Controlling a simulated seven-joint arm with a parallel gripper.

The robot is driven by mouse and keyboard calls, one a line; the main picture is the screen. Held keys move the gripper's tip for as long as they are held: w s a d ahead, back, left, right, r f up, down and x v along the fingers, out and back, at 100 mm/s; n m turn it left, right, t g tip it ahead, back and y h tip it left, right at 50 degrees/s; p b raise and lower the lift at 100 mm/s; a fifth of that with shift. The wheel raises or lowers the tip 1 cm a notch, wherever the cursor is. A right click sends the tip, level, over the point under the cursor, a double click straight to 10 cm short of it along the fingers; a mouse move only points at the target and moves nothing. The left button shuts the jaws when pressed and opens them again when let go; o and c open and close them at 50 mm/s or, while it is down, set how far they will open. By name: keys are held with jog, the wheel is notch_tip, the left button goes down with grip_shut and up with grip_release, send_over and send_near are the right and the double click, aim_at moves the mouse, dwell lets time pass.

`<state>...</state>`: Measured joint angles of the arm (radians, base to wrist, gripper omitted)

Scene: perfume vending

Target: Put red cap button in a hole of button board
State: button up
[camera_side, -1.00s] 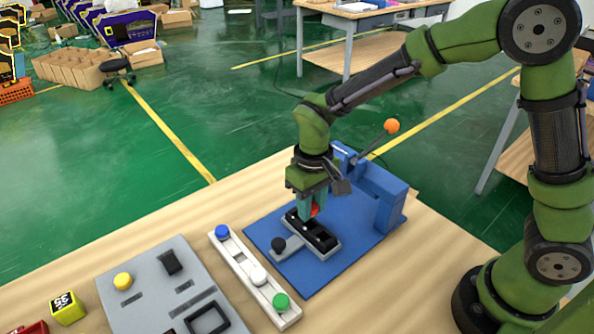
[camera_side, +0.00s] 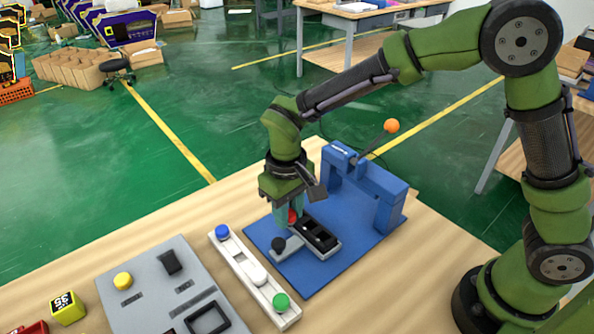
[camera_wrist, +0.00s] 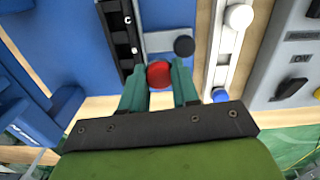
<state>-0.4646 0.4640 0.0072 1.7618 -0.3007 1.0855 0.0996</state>
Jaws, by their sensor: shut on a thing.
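My gripper (camera_side: 289,222) is shut on the red cap button (camera_side: 291,216), which it holds above the blue base plate. In the wrist view, the red button (camera_wrist: 159,74) sits between the two teal fingertips (camera_wrist: 160,84). The button board (camera_side: 247,264) is a long white strip left of my gripper in the side view. It carries a blue button (camera_side: 222,231) at its far end, a white one (camera_side: 258,275) and a green one (camera_side: 281,301) at its near end. The stretch between blue and white bears no button. In the wrist view the board (camera_wrist: 225,62) lies right of the red button.
A black slotted holder (camera_side: 320,234) and a black knob (camera_side: 279,244) on a grey fixture stand close to my gripper. A blue press frame with an orange-knobbed lever (camera_side: 392,125) stands behind. A grey control panel (camera_side: 150,305) lies left of the board.

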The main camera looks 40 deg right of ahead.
jog(key=w+a+r+m, duration=0.1)
jog(key=w+a+r, duration=0.15)
jog(key=a, duration=0.75)
jog(key=shift+w+a+f, duration=0.1)
jog(key=shift+f, duration=1.65)
jog(key=shift+w+a+f, duration=0.1)
jog(key=shift+f, duration=1.6)
jog(key=shift+f, duration=0.75)
jog(key=o, duration=1)
jog(key=shift+c, duration=0.2)
jog(key=shift+o, duration=0.4)
jog(key=o, duration=0.5)
